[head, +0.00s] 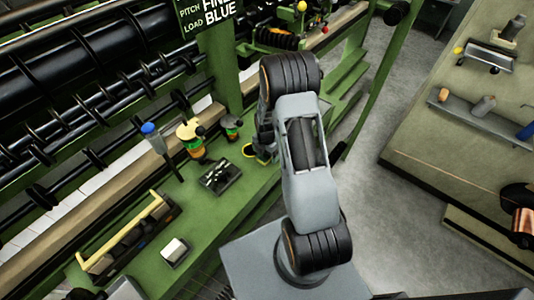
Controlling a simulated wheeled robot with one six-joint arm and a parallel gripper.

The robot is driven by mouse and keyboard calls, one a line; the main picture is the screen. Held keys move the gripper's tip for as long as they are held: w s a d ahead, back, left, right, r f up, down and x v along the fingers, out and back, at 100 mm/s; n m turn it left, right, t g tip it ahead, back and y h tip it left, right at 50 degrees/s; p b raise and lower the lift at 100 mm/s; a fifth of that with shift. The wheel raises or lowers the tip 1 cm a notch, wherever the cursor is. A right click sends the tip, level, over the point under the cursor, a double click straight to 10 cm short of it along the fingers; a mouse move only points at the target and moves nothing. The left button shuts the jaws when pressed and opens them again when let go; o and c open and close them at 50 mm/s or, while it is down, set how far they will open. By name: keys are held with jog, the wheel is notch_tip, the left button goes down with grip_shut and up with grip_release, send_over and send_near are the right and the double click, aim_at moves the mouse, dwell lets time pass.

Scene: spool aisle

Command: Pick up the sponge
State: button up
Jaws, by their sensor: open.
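A small pale block (174,250) with a dark edge lies on the green bench (215,222), near its front edge at the lower left. It may be the sponge, but I cannot tell for sure. My gripper (262,155) is over the bench further back and to the right, well apart from the pale block. My own arm partly hides it. Its jaws are small in this view; they are open, and I see nothing held between them.
A black tray of small metal parts (221,177), a yellow-and-orange container (191,140), a green cup (232,127) and a blue-topped tool (150,130) stand on the bench. A yellow-handled toolbox (125,238) is left of the pale block.

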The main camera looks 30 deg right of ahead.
jog(key=shift+c, duration=0.2)
jog(key=c, duration=1)
jog(key=shift+o, duration=0.2)
jog(key=shift+r, duration=0.1)
jog(key=shift+r, duration=0.25)
notch_tip(320, 180, up, 2)
jog(key=shift+r, duration=0.1)
jog(key=s+d+r+b, duration=0.2)
jog(key=s+d+r, duration=0.7)
jog(key=d+r, duration=0.1)
jog(key=shift+s, duration=0.35)
